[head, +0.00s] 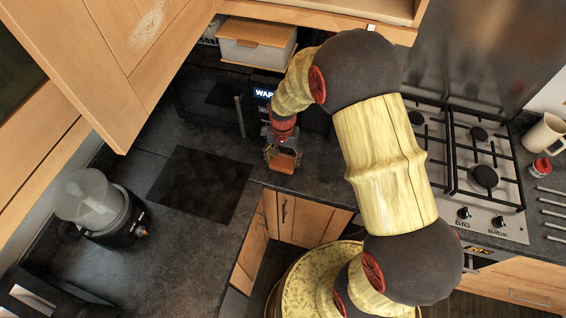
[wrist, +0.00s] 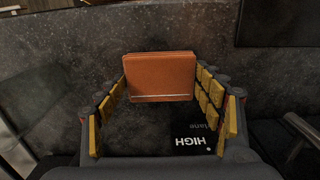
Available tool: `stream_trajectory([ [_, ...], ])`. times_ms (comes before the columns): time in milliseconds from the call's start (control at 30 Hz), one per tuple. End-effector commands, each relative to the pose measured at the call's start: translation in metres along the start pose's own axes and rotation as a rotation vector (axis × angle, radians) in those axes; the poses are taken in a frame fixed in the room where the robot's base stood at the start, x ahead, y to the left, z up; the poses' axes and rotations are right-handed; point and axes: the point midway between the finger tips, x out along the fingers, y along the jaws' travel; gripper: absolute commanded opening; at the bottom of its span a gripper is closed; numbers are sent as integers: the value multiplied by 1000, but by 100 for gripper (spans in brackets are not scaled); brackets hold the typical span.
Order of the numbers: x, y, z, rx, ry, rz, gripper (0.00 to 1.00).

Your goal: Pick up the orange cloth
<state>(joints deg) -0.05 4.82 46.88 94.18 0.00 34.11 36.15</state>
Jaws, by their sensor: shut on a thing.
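The orange cloth (wrist: 160,75) is a folded, flat-looking block between the fingers of my gripper (wrist: 160,82) in the wrist view. The fingers, with yellow pads, touch or nearly touch its left and right sides, and my gripper is shut on it. In the head view the orange cloth (head: 284,160) shows at the end of my gripper (head: 282,155), over the dark counter near its inner corner. Whether its underside touches the counter I cannot tell.
A dark appliance with a lit display (head: 263,94) stands just behind my gripper. A gas hob (head: 485,177) is to the right. A dark flat mat (head: 200,183) and a blender-like machine (head: 100,205) are to the left. Wooden cabinets (head: 120,60) hang above.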

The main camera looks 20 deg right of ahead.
Motion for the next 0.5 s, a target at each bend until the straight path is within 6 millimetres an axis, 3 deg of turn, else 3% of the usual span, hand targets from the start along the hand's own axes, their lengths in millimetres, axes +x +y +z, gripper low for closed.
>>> stream_trajectory([
  [267, -1, 0, 0, 0, 0, 0, 43],
  [500, -21, 0, -1, 0, 2, -2, 43],
])
